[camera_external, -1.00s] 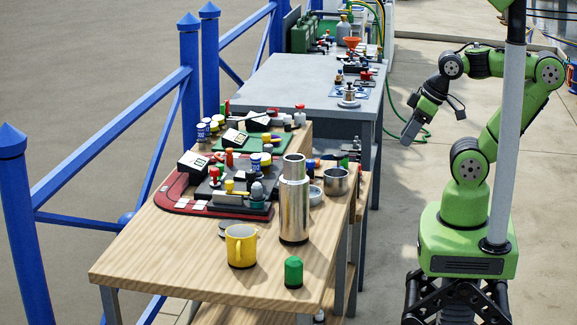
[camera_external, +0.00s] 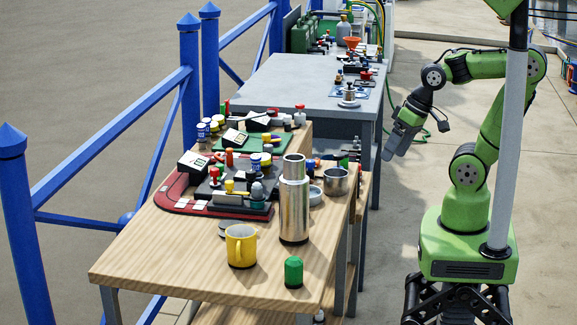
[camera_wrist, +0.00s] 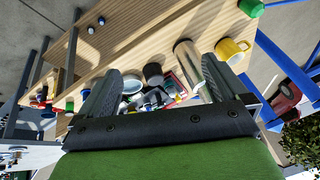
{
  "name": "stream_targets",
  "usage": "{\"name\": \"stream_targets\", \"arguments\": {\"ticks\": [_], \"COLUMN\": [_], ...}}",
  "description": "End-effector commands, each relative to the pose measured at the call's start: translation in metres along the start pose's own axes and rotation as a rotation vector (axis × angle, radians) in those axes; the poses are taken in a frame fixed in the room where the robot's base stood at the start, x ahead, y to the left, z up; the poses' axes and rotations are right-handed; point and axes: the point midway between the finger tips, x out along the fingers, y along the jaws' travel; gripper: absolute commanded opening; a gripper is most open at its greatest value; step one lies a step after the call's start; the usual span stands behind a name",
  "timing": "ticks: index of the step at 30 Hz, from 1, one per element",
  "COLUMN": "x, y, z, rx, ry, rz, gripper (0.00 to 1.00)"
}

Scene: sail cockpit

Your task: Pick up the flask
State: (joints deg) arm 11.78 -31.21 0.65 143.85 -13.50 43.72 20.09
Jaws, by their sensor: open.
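The flask (camera_external: 294,205) is a tall silver cylinder with a narrower top. It stands upright near the right edge of the wooden table, between the yellow mug (camera_external: 241,246) and a metal cup (camera_external: 336,181). My gripper (camera_external: 393,150) is in the air to the right of the tables, above and to the right of the flask and apart from it.
A green-capped object (camera_external: 293,272) stands in front of the flask. A red tray (camera_external: 176,194) crowded with small coloured pieces lies behind and left of it. A grey table (camera_external: 300,85) stands farther back. Blue railings (camera_external: 110,125) run along the left. Floor beside the tables is open.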

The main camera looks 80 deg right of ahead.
Motion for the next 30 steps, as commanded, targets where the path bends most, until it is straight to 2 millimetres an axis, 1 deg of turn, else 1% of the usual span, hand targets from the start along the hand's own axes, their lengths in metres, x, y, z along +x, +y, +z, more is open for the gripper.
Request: {"name": "stream_targets", "arguments": {"ticks": [1,2,3,5,6,8,9,12,15,17,24,26,30], "x": [0.039,0.055,0.075,0.100,0.113,0.126,0.130,0.131,0.127,0.129,0.160,0.168,0.191], "y": [0.003,0.001,-0.002,-0.005,-0.006,-0.003,0.001,0.014,0.022,0.018,-0.022,-0.029,-0.043], "z": [0.000,-0.003,-0.007,-0.016,-0.025,-0.041,-0.053,-0.079,-0.093,-0.097,-0.113,-0.116,-0.121], "rx": [0.211,0.351,0.550,0.865,1.084,1.396,1.581,1.920,2.071,2.093,2.089,2.089,2.082], "ry": [-0.064,-0.098,-0.146,-0.227,-0.286,-0.378,-0.439,-0.573,-0.646,-0.663,-0.672,-0.671,-0.659], "rz": [-0.037,-0.076,-0.133,-0.230,-0.303,-0.418,-0.495,-0.656,-0.740,-0.753,-0.742,-0.743,-0.745], "gripper": [1.00,1.00,1.00,1.00,1.00,1.00,1.00,1.00,1.00,1.00,1.00,1.00,1.00]}}
